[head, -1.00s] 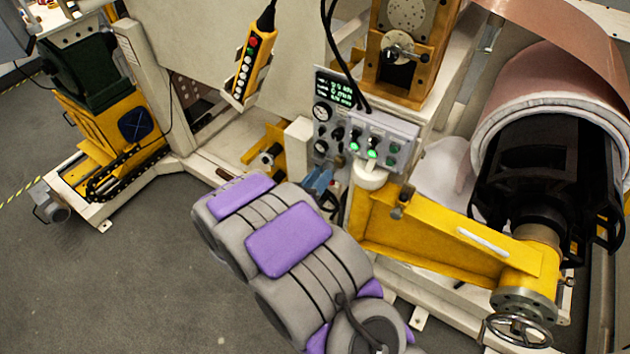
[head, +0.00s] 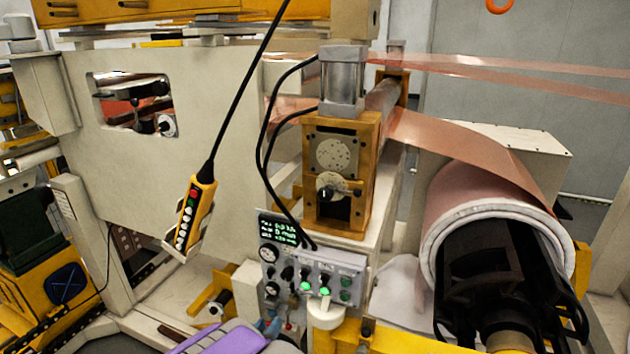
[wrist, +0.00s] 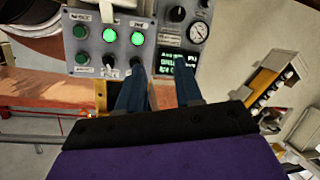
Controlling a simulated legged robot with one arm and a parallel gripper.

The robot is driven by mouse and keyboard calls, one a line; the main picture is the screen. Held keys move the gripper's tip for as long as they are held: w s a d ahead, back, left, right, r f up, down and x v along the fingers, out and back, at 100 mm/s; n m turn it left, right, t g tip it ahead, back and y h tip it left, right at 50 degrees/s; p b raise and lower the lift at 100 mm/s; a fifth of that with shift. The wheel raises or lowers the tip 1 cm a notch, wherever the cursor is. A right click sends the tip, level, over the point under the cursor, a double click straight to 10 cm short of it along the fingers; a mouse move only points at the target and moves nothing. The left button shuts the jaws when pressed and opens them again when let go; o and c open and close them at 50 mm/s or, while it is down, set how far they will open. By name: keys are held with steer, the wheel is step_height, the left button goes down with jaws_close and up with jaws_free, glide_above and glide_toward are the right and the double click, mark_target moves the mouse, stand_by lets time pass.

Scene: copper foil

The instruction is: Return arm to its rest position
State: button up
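My gripper (wrist: 160,78) shows in the wrist view as two blue fingers, spread apart with nothing between them. They point toward the grey control panel (wrist: 108,35), which has lit green buttons and a small dark display and appears upside down there. I cannot tell the exact gap between fingertips and panel. In the head view my purple and grey arm (head: 235,340) is at the bottom edge, and the gripper (head: 270,325) shows only small, just below the control panel (head: 340,270). Most of the arm is out of frame.
A yellow pendant (head: 194,215) hangs on a black cable left of the panel. A copper foil roll (head: 490,205) on a black core is at right. A yellow roller block (head: 340,175) stands above the panel. A large beige machine wall (head: 220,120) fills the back.

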steer(key=s+d+g+y+b, duration=0.1)
steer(key=s+d+g+b, duration=0.6)
steer(key=s+d, duration=0.6)
steer(key=s+d+f+m+g+y+b, duration=0.1)
steer(key=s+d+g+b, duration=0.6)
steer(key=s+d, duration=0.7)
steer(key=s+g+y, duration=0.1)
steer(key=s+g, duration=0.1)
steer(key=s, duration=0.7)
steer(key=shift+s+f, duration=0.2)
steer(key=shift+f, duration=0.1)
